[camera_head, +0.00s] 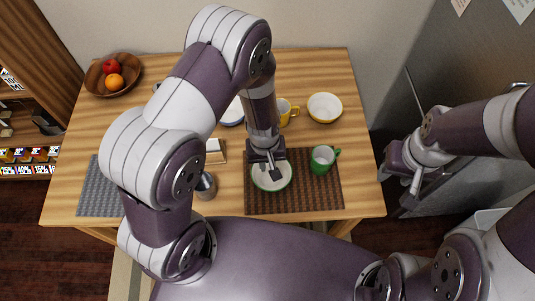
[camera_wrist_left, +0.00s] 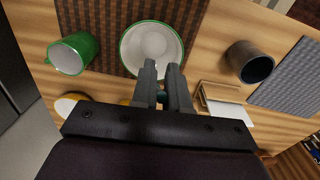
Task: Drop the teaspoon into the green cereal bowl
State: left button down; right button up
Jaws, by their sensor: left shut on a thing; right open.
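The green cereal bowl (camera_head: 258,184), white inside with a green rim, sits on the brown woven mat and also shows in the left wrist view (camera_wrist_left: 152,42). My right gripper (camera_head: 398,180) is open and empty, off the table's right side.
A green mug (camera_head: 322,159) stands right of the bowl on the brown mat (camera_head: 318,195). A dark cup (camera_head: 206,186) stands to the left, near a grey mat (camera_head: 100,190). A yellow mug (camera_head: 287,112), yellow bowl (camera_head: 324,107) and fruit bowl (camera_head: 96,80) are farther back.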

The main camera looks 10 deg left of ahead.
pick_arm(q)
notch_tip(320, 180, down, 5)
jog(key=b, duration=0.4)
jog(key=shift+a+f, duration=0.1)
jog(key=shift+f, duration=0.05)
jog(key=shift+w, duration=0.1)
jog(key=c, duration=1.1)
grip_release()
jog(key=shift+o, duration=0.2)
notch_tip(320, 180, up, 13)
jog(key=shift+a+f, duration=0.15)
jog(key=shift+a, duration=0.15)
